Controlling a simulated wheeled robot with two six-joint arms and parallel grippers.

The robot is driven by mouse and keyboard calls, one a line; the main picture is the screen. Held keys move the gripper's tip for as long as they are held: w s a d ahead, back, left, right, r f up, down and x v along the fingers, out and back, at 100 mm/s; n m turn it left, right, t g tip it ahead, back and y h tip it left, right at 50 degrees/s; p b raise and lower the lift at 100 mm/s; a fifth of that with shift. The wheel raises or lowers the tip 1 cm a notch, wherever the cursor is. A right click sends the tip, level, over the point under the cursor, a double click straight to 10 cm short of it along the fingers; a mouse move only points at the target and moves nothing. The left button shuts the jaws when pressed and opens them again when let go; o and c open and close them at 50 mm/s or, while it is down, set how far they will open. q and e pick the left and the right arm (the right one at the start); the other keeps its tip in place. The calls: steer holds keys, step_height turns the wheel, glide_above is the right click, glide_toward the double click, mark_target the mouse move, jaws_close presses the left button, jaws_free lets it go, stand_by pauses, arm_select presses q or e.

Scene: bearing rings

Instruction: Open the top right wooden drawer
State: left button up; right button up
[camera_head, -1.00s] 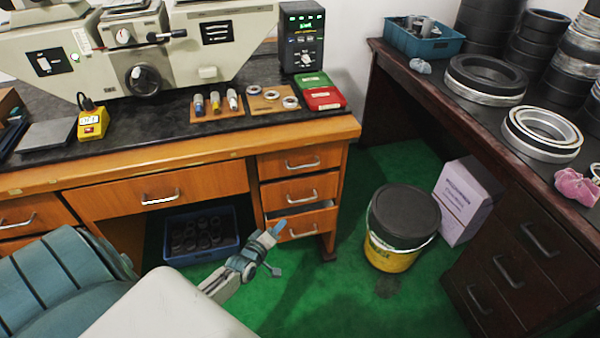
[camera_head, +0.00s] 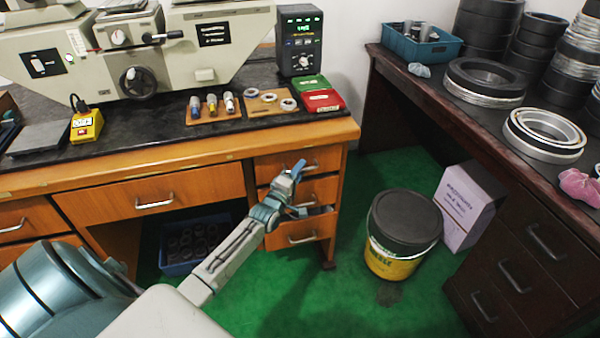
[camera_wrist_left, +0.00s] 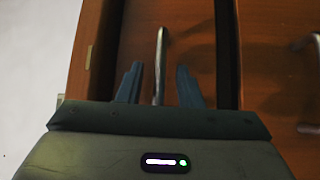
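The top right wooden drawer (camera_head: 268,166) is in the right stack of the wooden desk, just under the desktop, and looks shut. My left gripper (camera_head: 298,189) is in front of this stack and partly covers the top and middle drawers. In the left wrist view the drawer's metal handle (camera_wrist_left: 159,60) stands between my two spread fingers (camera_wrist_left: 158,86). Gaps show on both sides of the handle, so the gripper is open around it and not clamped. My right gripper is not in view.
The bottom drawer (camera_head: 285,238) of the stack sticks out slightly. A black-lidded yellow bucket (camera_head: 395,262) and a box (camera_head: 464,205) stand on the green floor to the right. A blue crate (camera_head: 176,268) is under the desk. A dark desk (camera_head: 445,115) is at the right.

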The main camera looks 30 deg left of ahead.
arm_select(q)
steer(key=shift+w, duration=0.35)
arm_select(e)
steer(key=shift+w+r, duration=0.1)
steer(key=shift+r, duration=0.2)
arm_select(q)
jaws_close()
steer(key=shift+s+d, duration=0.1)
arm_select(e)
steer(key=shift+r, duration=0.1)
